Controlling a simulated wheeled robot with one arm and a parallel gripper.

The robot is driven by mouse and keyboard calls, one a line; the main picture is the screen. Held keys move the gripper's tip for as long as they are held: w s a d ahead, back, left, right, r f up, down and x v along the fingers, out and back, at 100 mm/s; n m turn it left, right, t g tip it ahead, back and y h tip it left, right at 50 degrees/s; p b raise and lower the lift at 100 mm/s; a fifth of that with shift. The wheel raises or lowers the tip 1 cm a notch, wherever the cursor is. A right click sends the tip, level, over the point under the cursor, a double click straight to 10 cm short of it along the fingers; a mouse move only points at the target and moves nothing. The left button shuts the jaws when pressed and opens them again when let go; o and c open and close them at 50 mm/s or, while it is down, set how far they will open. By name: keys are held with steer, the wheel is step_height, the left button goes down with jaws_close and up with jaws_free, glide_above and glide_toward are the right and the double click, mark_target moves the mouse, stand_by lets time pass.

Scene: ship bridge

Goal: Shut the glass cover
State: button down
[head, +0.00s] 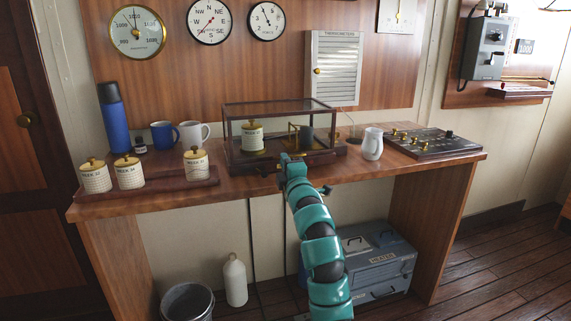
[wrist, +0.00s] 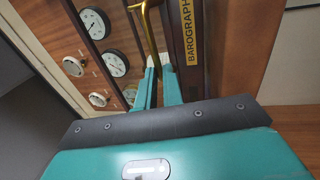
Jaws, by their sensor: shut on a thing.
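The glass cover (head: 277,104) is a dark-framed clear box on the wooden barograph base (head: 262,168), in the middle of the desk in the head view. I cannot tell whether its lower edge sits fully down. Through the glass show a cream "WEEK" jar, a dark drum (head: 307,138) and brass parts. My gripper (head: 284,158) is at the front of the case. In the wrist view my gripper (wrist: 160,75) is shut on a curved brass handle (wrist: 149,25), beside the yellow BAROGRAPH label (wrist: 188,30). The fingers partly hide the handle.
Several cream jars (head: 130,175) stand on a rack at the left, with a blue flask (head: 113,118) and mugs (head: 192,134) behind. The desk front edge is clear at the right.

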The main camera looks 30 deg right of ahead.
steer(key=shift+f, duration=0.25)
steer(key=c, duration=1.6)
jaws_free()
steer(key=shift+o, duration=0.2)
steer(key=p+v, duration=0.8)
steer(key=v, duration=0.9)
steer(key=shift+s+r, duration=0.2)
steer(key=shift+s, duration=0.05)
